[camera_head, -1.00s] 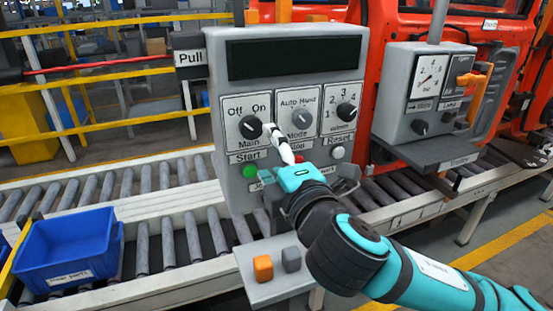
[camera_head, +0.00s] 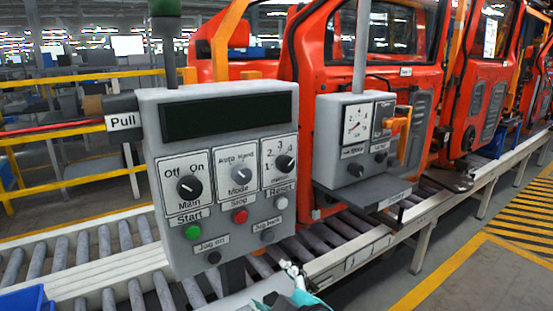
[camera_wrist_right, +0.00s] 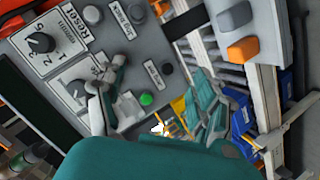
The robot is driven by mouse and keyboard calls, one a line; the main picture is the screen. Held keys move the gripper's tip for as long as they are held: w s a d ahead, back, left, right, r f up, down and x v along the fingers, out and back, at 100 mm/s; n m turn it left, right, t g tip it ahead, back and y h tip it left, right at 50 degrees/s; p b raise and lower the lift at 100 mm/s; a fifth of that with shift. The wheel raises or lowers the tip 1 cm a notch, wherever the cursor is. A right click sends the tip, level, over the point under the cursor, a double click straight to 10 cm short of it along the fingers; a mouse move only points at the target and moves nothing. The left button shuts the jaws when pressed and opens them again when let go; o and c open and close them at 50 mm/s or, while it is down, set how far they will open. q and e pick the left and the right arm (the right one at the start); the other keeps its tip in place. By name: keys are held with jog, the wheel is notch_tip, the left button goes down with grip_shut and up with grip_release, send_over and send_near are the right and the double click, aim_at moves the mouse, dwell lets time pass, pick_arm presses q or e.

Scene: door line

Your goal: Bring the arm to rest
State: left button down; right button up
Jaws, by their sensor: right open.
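The grey control panel (camera_head: 225,110) stands at left centre in the head view. It has a Main knob (camera_head: 190,187), a Mode knob (camera_head: 241,175), a numbered selector (camera_head: 285,163), a green Start button (camera_head: 193,232), a red Stop button (camera_head: 240,216) and a white Reset button (camera_head: 281,203). My right gripper (camera_head: 292,272) is at the bottom edge, below the panel, with its arm mostly cut off. In the right wrist view the open gripper (camera_wrist_right: 112,85) appears in front of the panel face, holding nothing. My left gripper is not in view.
A blue bin (camera_head: 27,300) is at bottom left. A grey button and orange button (camera_wrist_right: 243,49) show in the wrist view. Floor at right is clear.

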jog(key=s+d+f+m+g+h, duration=0.2)
jog(key=s+d+f+m+g, duration=0.25)
jog(key=f, duration=0.45)
jog(key=s+d+f+m+g+h, duration=0.1)
jog(key=s+d+f+m+h, duration=0.1)
jog(key=s+d+f+m, duration=0.45)
jog(key=s+d+f+m+g+h, duration=0.2)
jog(key=s+d+f+g, duration=0.2)
jog(key=s+d+f, duration=0.8)
notch_tip(320, 180, down, 27)
jog(key=s+a, duration=0.2)
jog(key=s+d+f+g, duration=0.2)
jog(key=s+d+f, duration=0.1)
jog(key=s+f, duration=1.2)
jog(key=shift+s+d+f+n+b, duration=0.2)
jog(key=shift+s+n+b, duration=0.2)
jog(key=shift+s, duration=0.15)
